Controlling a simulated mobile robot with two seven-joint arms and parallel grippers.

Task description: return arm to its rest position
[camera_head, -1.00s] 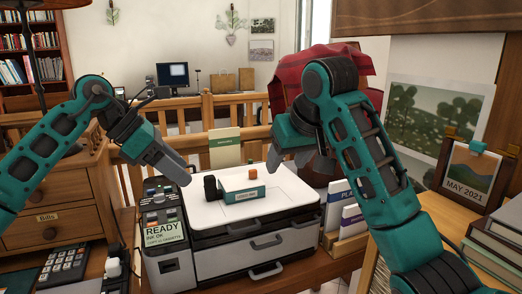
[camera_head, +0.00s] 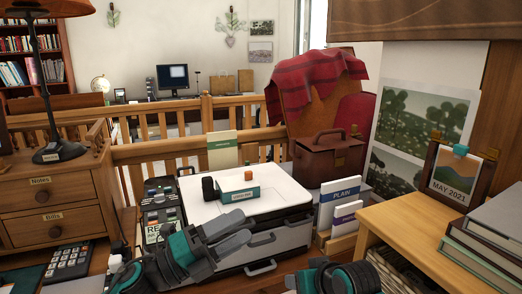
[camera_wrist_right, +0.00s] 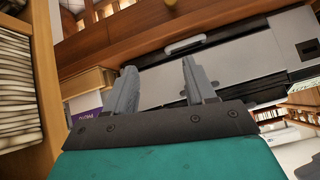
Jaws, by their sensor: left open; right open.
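My left gripper (camera_head: 232,238) is low in the head view, in front of the printer (camera_head: 290,196). Its grey fingers point right and overlap the printer's front, and nothing shows between them. My right arm shows only as a teal and black part at the bottom edge of the head view; its fingers are out of that frame. In the right wrist view my right gripper (camera_wrist_right: 158,85) has two grey fingers well apart with nothing between them. Beyond them is the grey printer front (camera_wrist_right: 240,65) with a drawer handle.
On the printer top are a small box (camera_head: 240,194), a black cylinder (camera_head: 208,188) and an orange cube (camera_head: 249,176). Left are a calculator (camera_head: 68,262) and a drawer cabinet (camera_head: 55,222). Right are a wooden shelf (camera_head: 405,222), a calendar (camera_head: 456,176) and stacked books (camera_head: 490,232).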

